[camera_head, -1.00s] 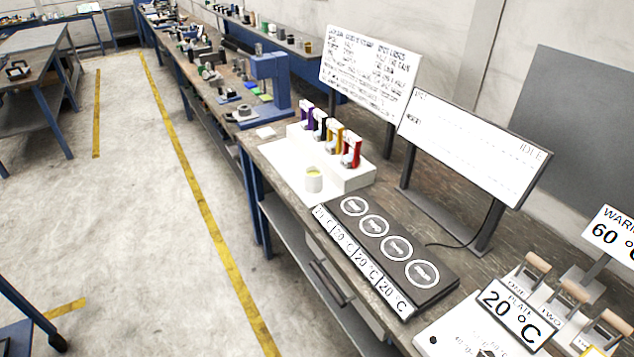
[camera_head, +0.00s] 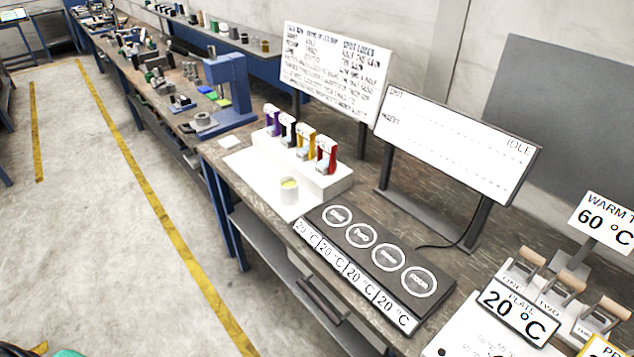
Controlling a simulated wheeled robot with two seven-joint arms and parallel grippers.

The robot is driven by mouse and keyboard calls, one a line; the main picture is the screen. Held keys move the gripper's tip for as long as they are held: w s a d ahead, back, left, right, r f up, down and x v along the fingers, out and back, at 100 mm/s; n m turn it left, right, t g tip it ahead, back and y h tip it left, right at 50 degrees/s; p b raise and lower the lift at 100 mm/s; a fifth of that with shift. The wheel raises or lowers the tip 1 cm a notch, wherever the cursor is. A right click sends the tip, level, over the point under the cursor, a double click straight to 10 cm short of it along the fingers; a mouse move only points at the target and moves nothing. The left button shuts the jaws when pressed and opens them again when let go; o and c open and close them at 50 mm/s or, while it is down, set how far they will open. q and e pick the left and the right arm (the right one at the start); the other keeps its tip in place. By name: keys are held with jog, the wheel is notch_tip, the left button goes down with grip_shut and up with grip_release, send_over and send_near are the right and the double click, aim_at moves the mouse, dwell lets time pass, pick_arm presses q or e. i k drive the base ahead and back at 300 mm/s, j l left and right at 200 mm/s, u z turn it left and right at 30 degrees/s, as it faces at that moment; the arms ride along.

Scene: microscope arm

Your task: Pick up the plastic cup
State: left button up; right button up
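A small whitish plastic cup (camera_head: 289,191) with yellow inside its top stands upright on a white mat (camera_head: 252,178) on the workbench. It is just in front of a white block (camera_head: 322,184) that holds several coloured items in purple, black, yellow and red. Neither of my grippers shows in the head view. A bit of teal and black at the bottom left corner is too cropped to identify.
A dark panel (camera_head: 446,297) with several round pads and 20 °C labels lies right of the cup. Two upright boards (camera_head: 455,143) stand behind. A blue press-like stand (camera_head: 229,88) is farther back. Wooden-handled items (camera_head: 568,287) are at the right. Open floor lies left.

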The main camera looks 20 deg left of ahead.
aim_at(288, 185)
jog(key=i+j+z, duration=0.2)
jog(key=j, duration=0.55)
jog(key=i+j+z, duration=0.2)
jog(key=j, duration=0.6)
jog(key=j+z, duration=0.2)
jog(key=j, duration=0.55)
jog(key=k, duration=0.05)
